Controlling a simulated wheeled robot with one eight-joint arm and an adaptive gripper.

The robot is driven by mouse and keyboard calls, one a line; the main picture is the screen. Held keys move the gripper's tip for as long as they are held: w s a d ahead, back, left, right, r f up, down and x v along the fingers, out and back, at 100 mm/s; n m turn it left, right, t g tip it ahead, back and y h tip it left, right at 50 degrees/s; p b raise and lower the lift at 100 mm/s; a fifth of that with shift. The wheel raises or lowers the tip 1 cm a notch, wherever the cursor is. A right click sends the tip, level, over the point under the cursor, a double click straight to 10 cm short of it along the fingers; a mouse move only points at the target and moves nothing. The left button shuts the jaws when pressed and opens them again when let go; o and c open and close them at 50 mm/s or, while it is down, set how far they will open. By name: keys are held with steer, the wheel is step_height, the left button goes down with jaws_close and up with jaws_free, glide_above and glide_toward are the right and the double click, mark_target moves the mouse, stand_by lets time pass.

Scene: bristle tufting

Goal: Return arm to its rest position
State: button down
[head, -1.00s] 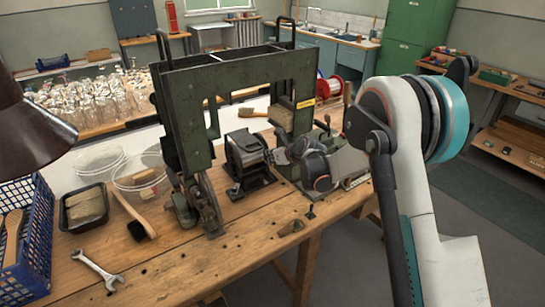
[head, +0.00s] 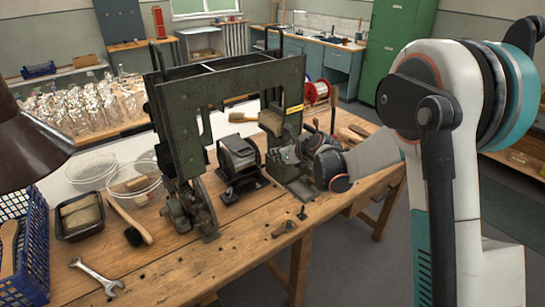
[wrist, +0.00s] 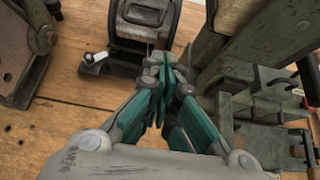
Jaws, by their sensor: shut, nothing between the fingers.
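My gripper (head: 288,154) is at the right end of the green frame machine (head: 180,125) on the wooden bench. In the wrist view my gripper (wrist: 165,72) has its teal fingers together, with nothing between them. A dark roller-like device (head: 238,160) stands left of the fingers; it also shows at the top of the wrist view (wrist: 148,15). A green fixture (wrist: 215,60) is close on the right of the fingers, with a pale block (wrist: 232,14) at its top. Contact between fingers and fixture cannot be told.
A blue crate (head: 38,262), a black tray of bristle (head: 62,229), clear bowls (head: 130,180), a wooden brush (head: 128,222) and a wrench (head: 97,275) lie on the left. A brush (head: 241,117) and a red spool (head: 318,92) are behind. The bench's front edge is mostly clear.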

steer(key=shift+s+d+r, duration=0.3)
steer(key=shift+s+r, duration=0.05)
steer(key=shift+r, duration=0.15)
steer(key=s+d+r+n+g+h, duration=0.1)
steer(key=s+d+r+n, duration=0.2)
steer(key=s+r+n, duration=0.5)
steer(key=s+d+r+n+h, duration=0.25)
steer(key=s+r+n, duration=0.2)
steer(key=s, duration=0.55)
steer(key=s+d+f+n+h, duration=0.1)
steer(key=s+d+n, duration=0.2)
steer(key=s+n, duration=0.2)
steer(key=s+d+n, duration=0.3)
steer(key=s+n, duration=0.3)
steer(key=s, duration=0.5)
steer(key=s+d+f+n+g+h, duration=0.1)
steer(key=s+d+n, duration=0.2)
steer(key=s, duration=0.6)
steer(key=n, duration=0.2)
steer(key=shift+f+n+h, duration=0.35)
steer(key=shift+a, duration=0.1)
